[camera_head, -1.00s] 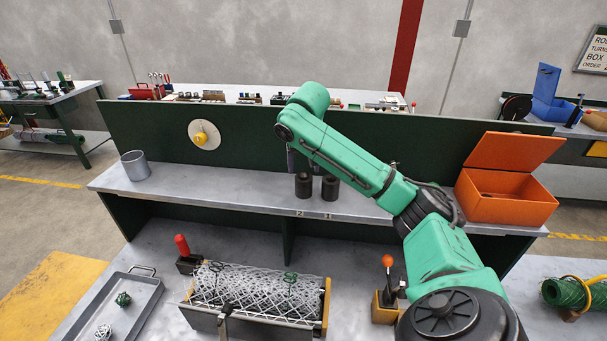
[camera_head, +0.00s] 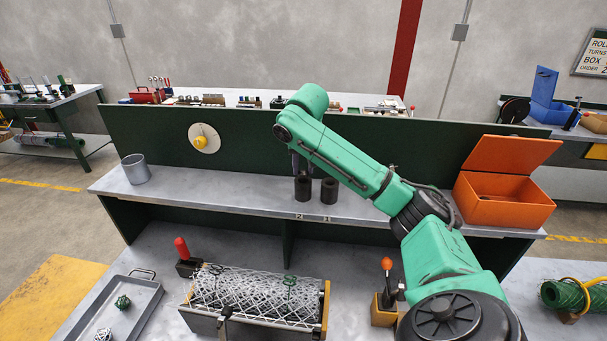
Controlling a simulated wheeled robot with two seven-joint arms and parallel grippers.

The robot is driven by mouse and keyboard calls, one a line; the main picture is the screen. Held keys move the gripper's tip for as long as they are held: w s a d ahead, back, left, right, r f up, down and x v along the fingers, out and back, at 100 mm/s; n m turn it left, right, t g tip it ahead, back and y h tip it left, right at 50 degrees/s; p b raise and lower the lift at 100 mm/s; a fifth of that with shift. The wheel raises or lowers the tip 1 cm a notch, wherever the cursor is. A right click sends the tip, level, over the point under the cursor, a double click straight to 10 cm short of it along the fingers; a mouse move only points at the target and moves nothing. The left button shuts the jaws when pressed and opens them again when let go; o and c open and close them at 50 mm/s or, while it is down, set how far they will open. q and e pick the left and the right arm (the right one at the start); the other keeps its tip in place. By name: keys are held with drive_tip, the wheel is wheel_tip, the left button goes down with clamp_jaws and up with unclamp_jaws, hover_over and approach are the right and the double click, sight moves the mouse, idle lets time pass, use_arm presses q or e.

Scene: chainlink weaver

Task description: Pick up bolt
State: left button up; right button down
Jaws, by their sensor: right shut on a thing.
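My right gripper (camera_head: 299,167) points down at the left one of two dark cylinders on the raised grey shelf, largely hidden behind my green forearm. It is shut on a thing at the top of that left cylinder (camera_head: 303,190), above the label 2. The thing is too small and covered to make out its shape; it is in the place of the bolt. The right dark cylinder (camera_head: 329,191) stands beside it, above the label 1, with nothing gripping it. My left gripper is not in view.
An orange open box (camera_head: 505,213) stands at the shelf's right end, a grey cup (camera_head: 136,168) at its left end. A green panel (camera_head: 240,153) rises behind. Below are a mesh roll in a frame (camera_head: 255,325), a tray (camera_head: 142,308) and an orange-knobbed lever (camera_head: 387,264).

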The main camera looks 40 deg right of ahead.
wheel_tip(320, 180, up, 7)
drive_tip(key=shift+f+b, duration=0.1)
drive_tip(key=shift+b, duration=0.3)
wheel_tip(320, 180, up, 5)
drive_tip(key=p, duration=0.2)
wheel_tip(320, 180, up, 7)
hover_over(303, 172)
drive_tip(key=shift+s+f+b, duration=0.1)
drive_tip(key=shift+f+b, duration=0.1)
drive_tip(key=shift+b, duration=0.2)
